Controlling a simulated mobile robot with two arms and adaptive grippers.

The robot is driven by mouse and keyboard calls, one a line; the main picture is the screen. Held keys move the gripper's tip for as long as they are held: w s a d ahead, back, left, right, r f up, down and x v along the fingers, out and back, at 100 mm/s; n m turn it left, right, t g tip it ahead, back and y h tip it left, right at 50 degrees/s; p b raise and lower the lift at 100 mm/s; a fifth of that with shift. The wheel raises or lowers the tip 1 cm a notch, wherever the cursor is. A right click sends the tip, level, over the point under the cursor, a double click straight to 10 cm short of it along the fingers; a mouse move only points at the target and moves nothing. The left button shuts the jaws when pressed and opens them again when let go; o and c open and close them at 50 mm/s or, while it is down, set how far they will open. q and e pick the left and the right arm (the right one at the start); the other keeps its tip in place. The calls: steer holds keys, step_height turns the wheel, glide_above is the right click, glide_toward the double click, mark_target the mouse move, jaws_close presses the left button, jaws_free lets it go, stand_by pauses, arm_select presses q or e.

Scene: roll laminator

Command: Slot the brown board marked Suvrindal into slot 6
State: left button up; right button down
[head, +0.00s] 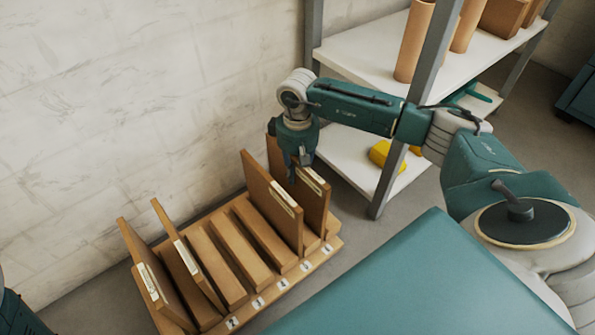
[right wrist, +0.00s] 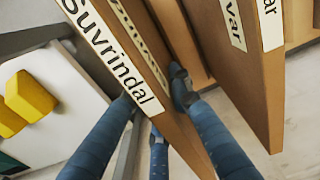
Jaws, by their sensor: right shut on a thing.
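The brown board marked Suvrindal (right wrist: 185,140) is between the fingers of my right gripper (right wrist: 152,103), with its white label facing the right wrist camera. In the head view this board (head: 316,207) stands upright at the right end of the wooden slotted rack (head: 162,322). My right gripper (head: 301,172) is shut on its upper part. The board's lower edge is at the rack's last slot on the right; I cannot tell whether it is seated or just above. The slot numbers are too small to read surely. My left gripper is out of view.
Another labelled board (head: 262,190) stands close left of the held one; its label ends in "var" in the right wrist view (right wrist: 236,60). Two boards (head: 136,252) lean at the rack's left end. Middle slots are empty. A metal shelf (head: 350,150) with yellow items stands right.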

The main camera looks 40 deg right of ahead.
steer(key=shift+f, duration=0.1)
steer(key=c, duration=1.5)
jaws_free()
step_height(320, 180, up, 12)
steer(key=shift+r, duration=0.1)
